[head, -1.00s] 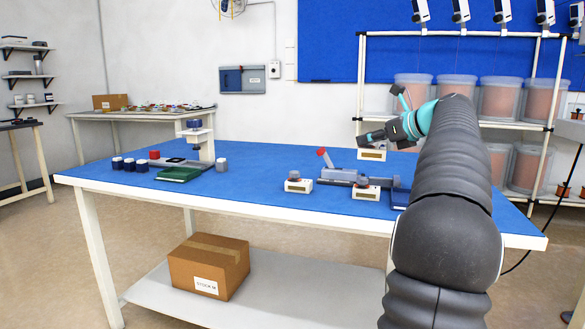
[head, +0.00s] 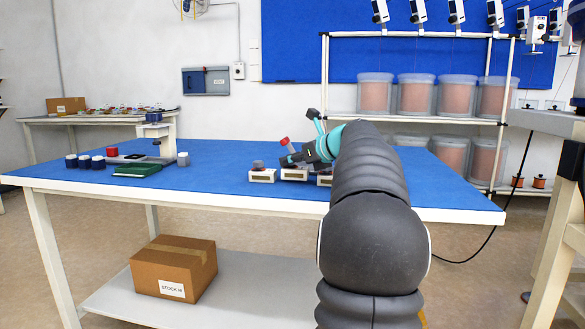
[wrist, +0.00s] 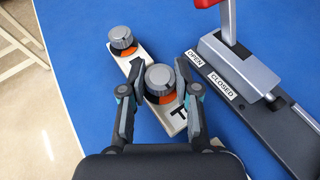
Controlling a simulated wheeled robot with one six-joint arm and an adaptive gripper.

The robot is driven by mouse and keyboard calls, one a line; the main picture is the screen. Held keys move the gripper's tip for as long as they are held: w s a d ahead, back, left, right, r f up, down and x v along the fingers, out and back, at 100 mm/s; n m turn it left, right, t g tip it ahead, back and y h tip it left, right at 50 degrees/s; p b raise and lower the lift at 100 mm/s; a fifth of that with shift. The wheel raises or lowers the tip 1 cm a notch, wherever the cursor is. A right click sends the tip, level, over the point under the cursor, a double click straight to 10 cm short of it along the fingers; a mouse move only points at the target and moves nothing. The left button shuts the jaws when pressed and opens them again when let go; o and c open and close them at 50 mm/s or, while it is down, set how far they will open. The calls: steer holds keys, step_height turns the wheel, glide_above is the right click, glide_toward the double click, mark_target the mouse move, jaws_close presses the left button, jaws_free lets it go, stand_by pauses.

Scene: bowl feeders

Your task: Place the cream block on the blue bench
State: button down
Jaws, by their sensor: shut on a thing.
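A cream block (wrist: 175,118) with a grey knob and an orange dial mark is between the fingers of my gripper (wrist: 156,74) in the wrist view. My gripper is shut on it. The held block also shows in the head view (head: 294,175), low over the blue bench (head: 215,182); whether its underside touches the bench I cannot tell. A similar cream block (head: 262,176) with a knob stands just left of it. Another (head: 325,181) stands to the right, partly hidden by my arm.
A grey lever clamp (wrist: 245,75) with a red handle and OPEN/CLOSED labels lies right of the held block. Dark blue-and-white cylinders (head: 84,161), a green tray (head: 138,170) and a stand (head: 160,138) are at the bench's left.

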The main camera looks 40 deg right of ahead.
steer(key=shift+f, duration=0.4)
steer(key=shift+f, duration=0.1)
steer(key=c, duration=0.8)
jaws_free()
steer(key=shift+c, duration=0.2)
steer(key=shift+s+r, duration=0.3)
steer(key=shift+s, duration=0.1)
steer(key=p+v, duration=0.1)
steer(key=v, duration=1)
steer(key=shift+s, duration=0.1)
